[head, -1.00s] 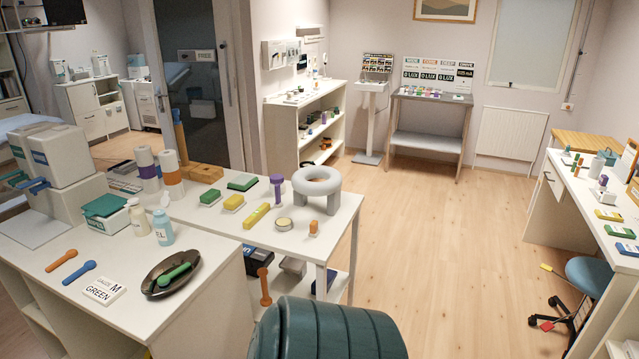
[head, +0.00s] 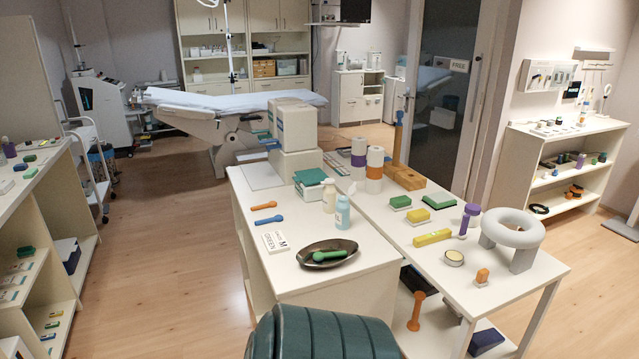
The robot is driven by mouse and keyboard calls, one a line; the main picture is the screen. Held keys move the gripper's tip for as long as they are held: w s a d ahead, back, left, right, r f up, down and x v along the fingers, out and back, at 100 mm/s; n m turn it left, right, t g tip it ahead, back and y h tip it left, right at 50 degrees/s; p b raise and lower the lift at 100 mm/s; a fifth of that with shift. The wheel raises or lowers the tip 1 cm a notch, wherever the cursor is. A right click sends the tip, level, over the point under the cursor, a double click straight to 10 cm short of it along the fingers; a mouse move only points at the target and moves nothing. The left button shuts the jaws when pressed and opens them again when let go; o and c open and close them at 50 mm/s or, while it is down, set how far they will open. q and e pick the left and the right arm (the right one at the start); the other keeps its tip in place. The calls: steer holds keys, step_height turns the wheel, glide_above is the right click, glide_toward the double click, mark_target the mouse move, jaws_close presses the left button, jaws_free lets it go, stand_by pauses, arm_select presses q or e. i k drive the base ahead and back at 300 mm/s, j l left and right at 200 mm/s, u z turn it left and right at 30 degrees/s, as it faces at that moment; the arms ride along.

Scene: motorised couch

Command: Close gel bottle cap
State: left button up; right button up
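A light-blue bottle (head: 342,212) with a pale top stands upright on the white counter (head: 252,236), near its right edge. A cream bottle (head: 329,196) with a pale top stands just behind it to the left. The letters on the blue bottle are too small to read now, and I cannot tell whether either cap is open or shut. Neither of my grippers is in view.
A dark oval tray (head: 312,252) holding a green tool (head: 328,256) lies in front of the bottles. A gauze card (head: 275,242), an orange tool (head: 264,206) and a blue tool (head: 268,220) lie to the left. A teal-lidded box (head: 312,184) stands behind. Free floor (head: 170,230) lies left of the counter.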

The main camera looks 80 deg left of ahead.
mark_target(353, 190)
steer(key=i+u, duration=0.2)
steer(key=u, duration=0.2)
steer(key=i+u, duration=0.2)
steer(key=u, duration=0.2)
steer(key=i+u, duration=0.15)
steer(key=u, duration=0.25)
steer(key=i+l+u, duration=0.15)
steer(key=u, duration=0.2)
steer(key=i+l+u, duration=0.25)
steer(key=u, duration=0.15)
steer(key=i, duration=0.05)
